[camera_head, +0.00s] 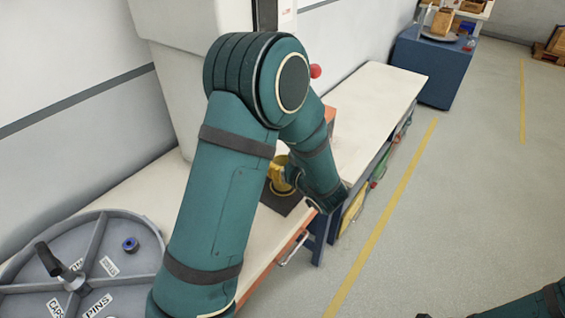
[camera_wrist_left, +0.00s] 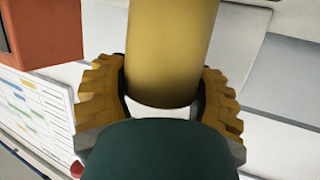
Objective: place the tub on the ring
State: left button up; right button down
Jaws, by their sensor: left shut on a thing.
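My left gripper (camera_wrist_left: 160,92) is shut on a yellow, smooth, rounded tub (camera_wrist_left: 170,50), with a toothed finger on each side of it. In the head view the yellow of the tub or fingers shows beside my left wrist, above a dark square patch (camera_head: 281,200) on the pale bench; my arm partly hides it. I cannot tell whether the tub touches the patch. A grey round tray (camera_head: 150,276) with dividers and paper labels is at the lower left; I cannot tell whether it is the ring.
A small blue round piece (camera_head: 131,244) lies in the tray, and a black handle (camera_head: 48,258) rises from it. Pale benches (camera_head: 372,105) run along the wall to a blue cabinet (camera_head: 425,65). An orange block (camera_wrist_left: 45,32) shows near the left gripper.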

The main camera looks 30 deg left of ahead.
pick_arm(q)
jog(key=shift+f, duration=0.2)
jog(key=o, duration=1.3)
jog(key=shift+o, duration=0.2)
jog(key=shift+r, duration=0.15)
jog(key=shift+d+r, duration=0.15)
jog(key=shift+d, duration=0.1)
jog(key=p+v, duration=0.2)
jog(key=v, duration=0.9)
jog(key=shift+s+d, duration=0.2)
